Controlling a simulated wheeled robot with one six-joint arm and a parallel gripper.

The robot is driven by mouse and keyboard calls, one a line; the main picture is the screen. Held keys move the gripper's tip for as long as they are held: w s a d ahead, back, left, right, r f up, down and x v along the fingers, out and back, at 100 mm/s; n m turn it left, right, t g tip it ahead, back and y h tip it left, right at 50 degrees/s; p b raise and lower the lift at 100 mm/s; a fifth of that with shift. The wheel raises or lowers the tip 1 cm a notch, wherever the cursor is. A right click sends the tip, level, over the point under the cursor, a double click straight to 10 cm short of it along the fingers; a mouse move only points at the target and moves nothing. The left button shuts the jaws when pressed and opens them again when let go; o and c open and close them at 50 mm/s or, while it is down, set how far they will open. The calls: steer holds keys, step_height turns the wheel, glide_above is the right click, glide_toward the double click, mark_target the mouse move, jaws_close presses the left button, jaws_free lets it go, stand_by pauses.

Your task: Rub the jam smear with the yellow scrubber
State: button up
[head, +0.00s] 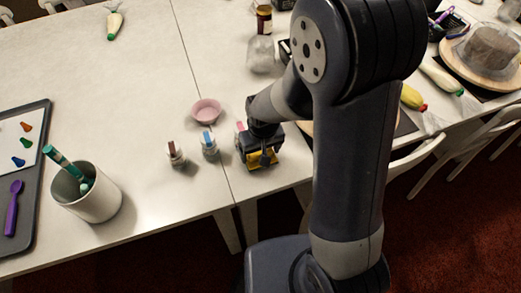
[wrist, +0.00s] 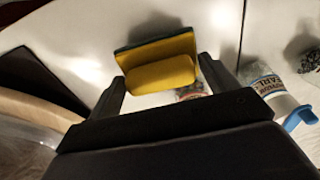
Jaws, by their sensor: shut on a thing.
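My gripper (head: 262,152) is shut on the yellow scrubber (head: 263,161), near the front edge of the white table. In the wrist view the scrubber (wrist: 160,68) sits between the two fingers of my gripper (wrist: 164,82). It has a yellow body and a dark green layer along its far side. I cannot make out the jam smear in either view; my arm and gripper hide part of the table. Whether the scrubber touches the tabletop is not clear.
Small jars with brown (head: 175,153), blue (head: 209,144) and pink (head: 240,128) tops stand left of or beside my gripper. A pink bowl (head: 206,111) is behind them. A white cup (head: 92,203) and grey tray (head: 42,116) are at left. Bare table lies between.

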steer(key=shift+f+b, duration=0.55)
steer(key=shift+f, duration=0.2)
steer(key=shift+w+a+r, duration=0.1)
steer(key=shift+w+a, duration=0.15)
steer(key=shift+w, duration=0.6)
steer(key=shift+w+a+r, duration=0.1)
steer(key=shift+w+a, duration=0.1)
steer(key=shift+w, duration=0.65)
steer(key=shift+w+a+f, duration=0.1)
steer(key=shift+w+a, duration=0.2)
steer(key=shift+w, duration=0.65)
steer(key=shift+w+a+f, duration=0.1)
steer(key=shift+w+a, duration=0.15)
steer(key=shift+w, duration=0.7)
